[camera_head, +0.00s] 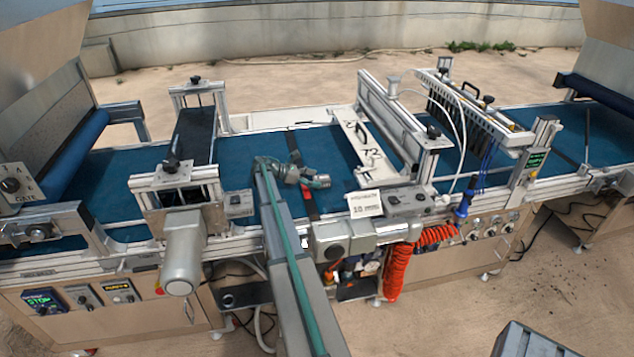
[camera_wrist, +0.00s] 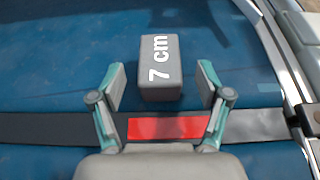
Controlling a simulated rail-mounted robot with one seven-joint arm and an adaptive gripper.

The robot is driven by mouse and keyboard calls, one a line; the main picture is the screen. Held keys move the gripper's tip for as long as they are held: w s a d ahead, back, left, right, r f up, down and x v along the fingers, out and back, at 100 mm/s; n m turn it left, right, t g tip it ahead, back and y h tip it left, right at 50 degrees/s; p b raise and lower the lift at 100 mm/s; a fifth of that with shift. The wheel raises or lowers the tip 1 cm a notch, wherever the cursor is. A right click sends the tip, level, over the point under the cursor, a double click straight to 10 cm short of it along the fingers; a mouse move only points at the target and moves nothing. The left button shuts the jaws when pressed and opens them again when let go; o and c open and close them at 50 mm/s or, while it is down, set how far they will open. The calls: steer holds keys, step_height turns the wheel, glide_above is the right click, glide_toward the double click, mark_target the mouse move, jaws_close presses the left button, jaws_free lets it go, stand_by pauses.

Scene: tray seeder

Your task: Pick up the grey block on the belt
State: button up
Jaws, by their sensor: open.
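The grey block (camera_wrist: 160,85) lies on the blue belt, marked "7 cm" in white on its top, in the upper middle of the wrist view. My gripper (camera_wrist: 162,85) is open, with one fingertip on each side of the block's near part and a gap showing on both sides. In the head view my gripper (camera_head: 318,183) is over the blue belt (camera_head: 335,150). I cannot make out the block in the head view; my arm and gripper may hide it.
A dark strip with a red patch (camera_wrist: 168,128) crosses the belt under my gripper. A metal side rail (camera_wrist: 285,60) runs along the right in the wrist view. In the head view a white gantry (camera_head: 370,140) stands right of my gripper and a roller unit (camera_head: 195,140) left.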

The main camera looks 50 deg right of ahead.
mark_target(323, 179)
steer(key=shift+p+x, duration=0.6)
steer(key=shift+x, duration=1.5)
steer(key=shift+c, duration=0.3)
steer(key=c, duration=1.3)
steer(key=shift+r, duration=0.15)
